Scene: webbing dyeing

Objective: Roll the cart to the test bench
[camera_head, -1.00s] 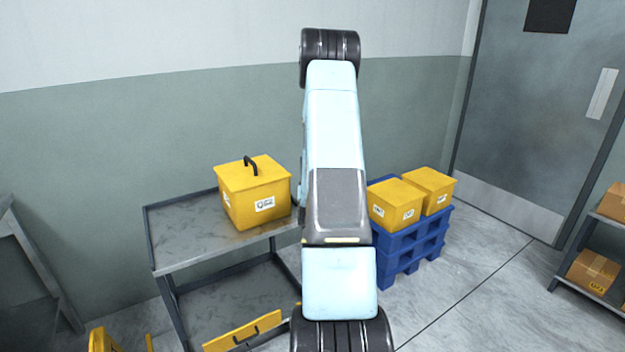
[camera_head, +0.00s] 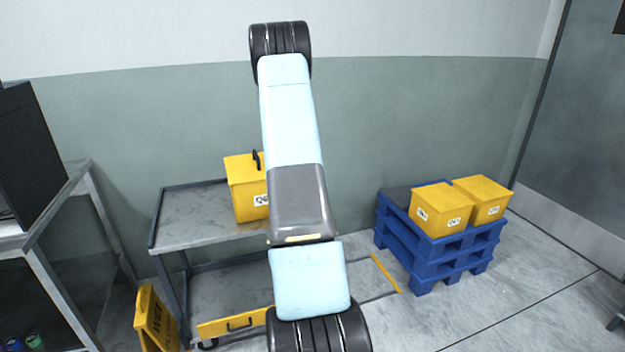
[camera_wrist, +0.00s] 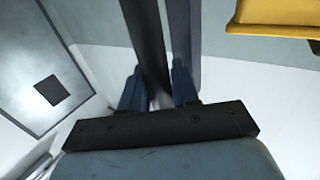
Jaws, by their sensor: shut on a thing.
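The grey two-shelf metal cart (camera_head: 190,230) stands left of centre in the head view. A yellow lidded box (camera_head: 243,190) with a dark handle sits on its top shelf, partly hidden by my arm. In the wrist view my gripper (camera_wrist: 156,88) is shut on a dark bar (camera_wrist: 147,40), which appears to be the cart's handle. My arm hides this grip in the head view. A metal bench (camera_head: 45,215) with a black panel on it stands at the far left, apart from the cart; it appears to be the test bench.
A yellow floor sign (camera_head: 155,322) stands between bench and cart, near the cart's front left leg. Blue pallets (camera_head: 440,255) with yellow boxes (camera_head: 440,212) stand to the right. A yellow floor line (camera_head: 385,274) lies between cart and pallets. Floor at right is open.

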